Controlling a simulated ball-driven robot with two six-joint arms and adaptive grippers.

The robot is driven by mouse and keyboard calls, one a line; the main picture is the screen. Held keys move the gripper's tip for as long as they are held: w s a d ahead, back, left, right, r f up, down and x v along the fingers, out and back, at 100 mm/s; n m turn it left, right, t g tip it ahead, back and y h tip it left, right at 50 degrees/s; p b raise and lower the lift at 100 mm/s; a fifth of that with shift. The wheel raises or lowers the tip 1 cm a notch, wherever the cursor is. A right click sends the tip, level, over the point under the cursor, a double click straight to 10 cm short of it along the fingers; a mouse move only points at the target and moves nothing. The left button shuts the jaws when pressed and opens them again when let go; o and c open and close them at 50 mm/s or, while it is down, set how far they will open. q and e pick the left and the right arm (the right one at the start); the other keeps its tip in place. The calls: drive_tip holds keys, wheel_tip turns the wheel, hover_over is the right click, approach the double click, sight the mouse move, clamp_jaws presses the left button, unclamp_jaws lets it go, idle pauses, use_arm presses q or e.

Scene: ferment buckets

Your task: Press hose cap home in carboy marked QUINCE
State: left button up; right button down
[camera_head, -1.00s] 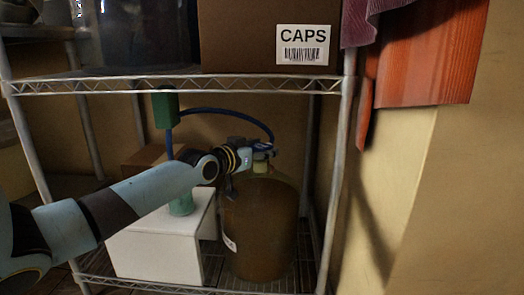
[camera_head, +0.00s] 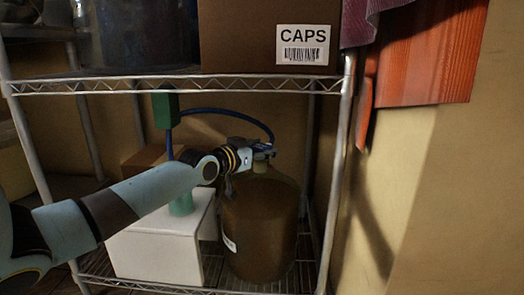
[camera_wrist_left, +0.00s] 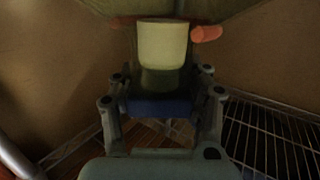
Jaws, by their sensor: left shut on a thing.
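The amber carboy (camera_head: 262,225) stands upright on the lower wire shelf. Its white label (camera_head: 230,244) is turned to the left edge and I cannot read it. My left gripper (camera_head: 264,152) is at the carboy's mouth, shut on the blue hose cap, which is mostly hidden by the fingers. In the left wrist view a blue part (camera_wrist_left: 160,107) shows between the fingers, in line with a pale cream neck piece (camera_wrist_left: 162,45). I cannot tell how deep the cap sits. The blue hose (camera_head: 225,111) arcs from a green block to the cap. My right gripper is not in view.
The upper shelf edge (camera_head: 180,85) runs close above, carrying a CAPS box (camera_head: 250,40). A shelf post (camera_head: 340,190) stands right of the carboy. A small orange piece (camera_wrist_left: 206,33) sits beside the neck.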

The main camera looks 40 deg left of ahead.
use_arm(q)
drive_tip(key=shift+s+f, duration=0.1)
drive_tip(key=shift+f, duration=0.1)
idle(0.5)
drive_tip(key=o, duration=1.3)
drive_tip(key=shift+r, duration=0.15)
drive_tip(key=shift+o, duration=0.2)
drive_tip(key=s+r, duration=0.1)
drive_tip(key=s, duration=1)
drive_tip(key=shift+s+a+r, duration=0.2)
drive_tip(key=shift+s+r, duration=0.15)
